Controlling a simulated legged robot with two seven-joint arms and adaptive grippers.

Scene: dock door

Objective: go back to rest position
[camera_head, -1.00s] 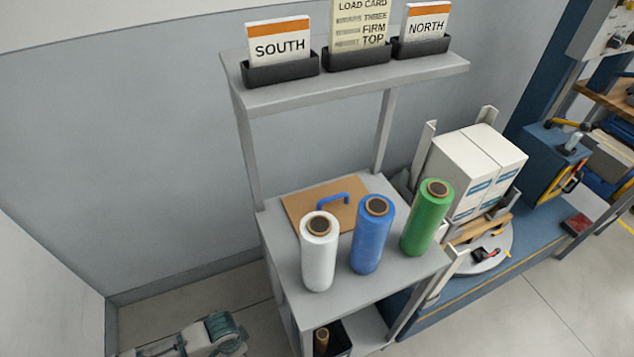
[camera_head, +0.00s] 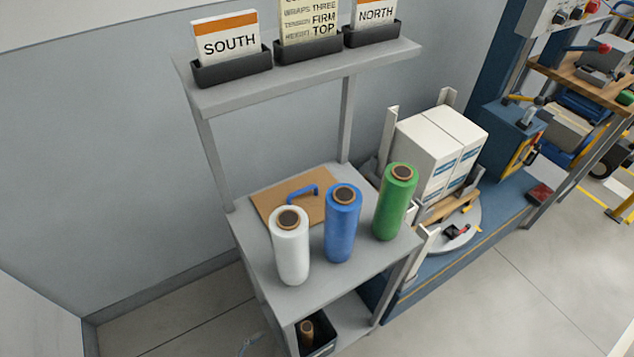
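Neither of my grippers shows in the head view now. The grey stand (camera_head: 262,262) holds three upright film rolls on its worktop: a white roll (camera_head: 290,252), a blue roll (camera_head: 342,230) and a green roll (camera_head: 392,208). Behind them lies a brown board (camera_head: 280,205) with a blue handle (camera_head: 303,193). The upper shelf (camera_head: 330,72) carries black holders with a SOUTH card (camera_head: 226,42), a load card (camera_head: 309,25) and a NORTH card (camera_head: 375,14). The top of the load card is cut off by the frame.
White cartons (camera_head: 425,150) stand on a turntable (camera_head: 465,232) over a blue base (camera_head: 440,275). A black bin (camera_head: 323,340) with a brown core sits on the lower shelf. A wooden-topped bench (camera_head: 570,90) is at the right. Open floor (camera_head: 510,315) shows at lower right.

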